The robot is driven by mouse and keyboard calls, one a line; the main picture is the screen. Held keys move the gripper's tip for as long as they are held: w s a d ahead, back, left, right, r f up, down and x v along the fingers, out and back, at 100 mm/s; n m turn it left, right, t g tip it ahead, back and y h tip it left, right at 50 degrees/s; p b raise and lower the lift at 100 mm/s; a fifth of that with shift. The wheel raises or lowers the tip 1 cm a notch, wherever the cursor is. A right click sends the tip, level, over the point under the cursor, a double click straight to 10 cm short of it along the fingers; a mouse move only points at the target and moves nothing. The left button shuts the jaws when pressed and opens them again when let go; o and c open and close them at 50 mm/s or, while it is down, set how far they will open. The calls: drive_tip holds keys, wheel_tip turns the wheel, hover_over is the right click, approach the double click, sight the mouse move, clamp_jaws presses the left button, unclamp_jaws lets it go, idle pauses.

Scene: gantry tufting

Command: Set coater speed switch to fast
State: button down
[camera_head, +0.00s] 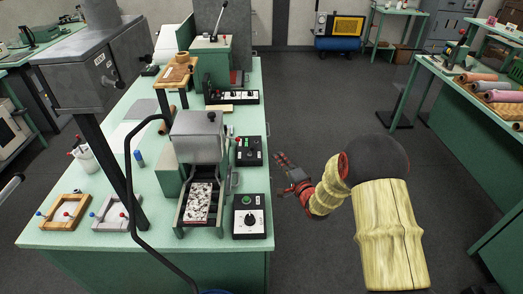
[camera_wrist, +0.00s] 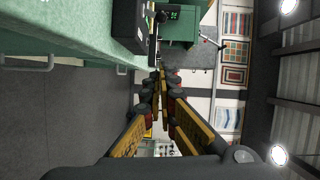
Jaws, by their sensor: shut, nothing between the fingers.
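A second black box (camera_head: 249,151) with a green button and a dark knob lies farther back on the same edge. I cannot tell which carries the coater speed switch, nor read their settings. My gripper (camera_head: 281,159) is off the table's right side, right of the second box and apart from it. In the wrist view my gripper (camera_wrist: 160,76) is shut and empty, with a black box (camera_wrist: 130,25) above left of the fingers.
A grey machine (camera_head: 198,135) with a speckled tray (camera_head: 199,202) stands left of the boxes on the green table (camera_head: 105,238). A black multi-switch box (camera_head: 232,97) lies farther back. The floor (camera_head: 300,110) right of the table is clear; another table (camera_head: 470,105) stands at right.

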sight(261, 155)
drive_tip(key=b+x, duration=0.1)
drive_tip(key=x, duration=0.4)
drive_tip(key=b+x, duration=0.2)
drive_tip(key=x, duration=0.3)
drive_tip(key=shift+a+f, duration=0.2)
drive_tip(key=shift+a, duration=0.05)
drive_tip(key=shift+s+a, duration=0.85)
drive_tip(key=shift+s, duration=0.15)
drive_tip(key=shift+s+a+b, duration=0.4)
